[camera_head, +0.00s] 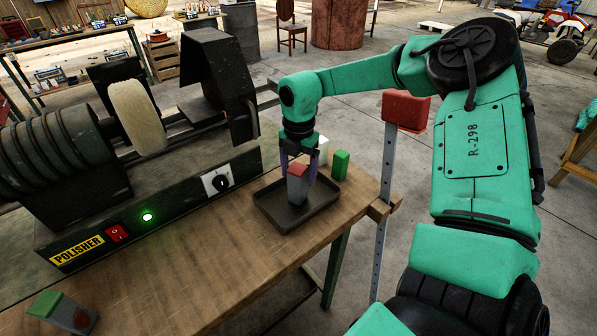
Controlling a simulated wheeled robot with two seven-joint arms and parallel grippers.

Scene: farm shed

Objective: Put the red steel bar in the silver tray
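The red steel bar (297,188) is a small upright block with a red top and grey sides. My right gripper (298,174) points down from above, with a finger on each side of the bar, and appears shut on it. The bar is over the inside of the silver tray (266,214), which looks dark grey with a low rim and sits at the right end of the wooden bench. I cannot tell whether the bar's lower end touches the tray floor. My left gripper is out of view.
A green block (340,165) and a white block (323,148) stand behind the tray. The polisher (150,205) fills the bench's back left, its green light on. A green-topped grey block (63,312) lies at lower left. The front middle of the bench (190,270) is clear.

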